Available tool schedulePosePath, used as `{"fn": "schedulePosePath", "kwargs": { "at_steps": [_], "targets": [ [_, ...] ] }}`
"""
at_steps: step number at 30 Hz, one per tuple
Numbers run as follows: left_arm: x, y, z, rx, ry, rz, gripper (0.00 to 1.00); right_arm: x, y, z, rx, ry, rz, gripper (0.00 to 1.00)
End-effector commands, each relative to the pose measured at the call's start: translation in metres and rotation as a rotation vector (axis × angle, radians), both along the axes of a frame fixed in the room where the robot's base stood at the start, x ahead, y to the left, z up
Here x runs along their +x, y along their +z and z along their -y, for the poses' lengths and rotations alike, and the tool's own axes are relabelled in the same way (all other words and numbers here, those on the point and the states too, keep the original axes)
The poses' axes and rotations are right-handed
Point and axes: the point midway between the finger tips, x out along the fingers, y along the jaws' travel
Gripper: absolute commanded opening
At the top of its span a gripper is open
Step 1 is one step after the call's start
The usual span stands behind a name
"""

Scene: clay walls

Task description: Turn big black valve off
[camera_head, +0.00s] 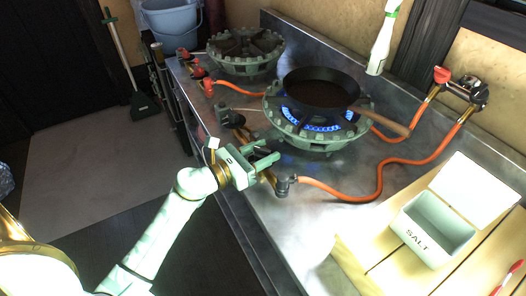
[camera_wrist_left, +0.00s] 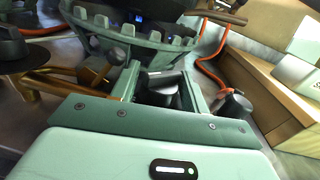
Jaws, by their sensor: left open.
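The lit front burner (camera_head: 318,140) shows blue flames under a dark pan (camera_head: 320,88). Black valve knobs sit on brass pipes at its near side. One black knob (camera_head: 230,118) is left of my left gripper (camera_head: 266,156), and another black knob (camera_head: 284,185) is just right of it. In the left wrist view these appear as a broad black knob (camera_wrist_left: 12,46) at the left edge and a smaller dark knob (camera_wrist_left: 235,107) at right. My left gripper (camera_wrist_left: 160,82) is open, with a dark round part (camera_wrist_left: 163,97) between its fingers; contact cannot be told. My right gripper is not in view.
An orange hose (camera_head: 380,185) runs from the valves to a wall fitting (camera_head: 467,90). A second burner (camera_head: 245,50) stands at the back left. A salt box (camera_head: 435,225) sits on a wooden board at right. A pan handle (camera_head: 385,122) points right.

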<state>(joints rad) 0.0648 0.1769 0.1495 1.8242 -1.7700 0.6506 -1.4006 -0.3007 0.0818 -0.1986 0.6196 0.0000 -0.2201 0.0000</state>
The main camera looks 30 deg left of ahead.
Motion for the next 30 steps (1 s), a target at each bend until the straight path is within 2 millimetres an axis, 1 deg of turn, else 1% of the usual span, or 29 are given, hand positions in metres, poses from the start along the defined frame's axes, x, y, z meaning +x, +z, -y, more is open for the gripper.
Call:
{"fn": "schedulePosePath", "kwargs": {
  "at_steps": [8, 11, 12, 30],
  "targets": [
    [0.0019, 0.0003, 0.0011, 0.001, 0.000, 0.000, 0.45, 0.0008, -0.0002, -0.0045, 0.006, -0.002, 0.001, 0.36],
    [0.0018, 0.0002, 0.0009, 0.000, 0.000, 0.000, 0.20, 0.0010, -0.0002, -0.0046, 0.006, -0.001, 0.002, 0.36],
    [0.0017, 0.0002, 0.0008, 0.001, 0.000, 0.000, 0.16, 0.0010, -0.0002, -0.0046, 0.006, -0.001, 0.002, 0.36],
    [0.0018, -0.0004, -0.0002, 0.001, -0.012, -0.001, 0.16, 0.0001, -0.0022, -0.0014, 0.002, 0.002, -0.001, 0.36]
  ]
}}
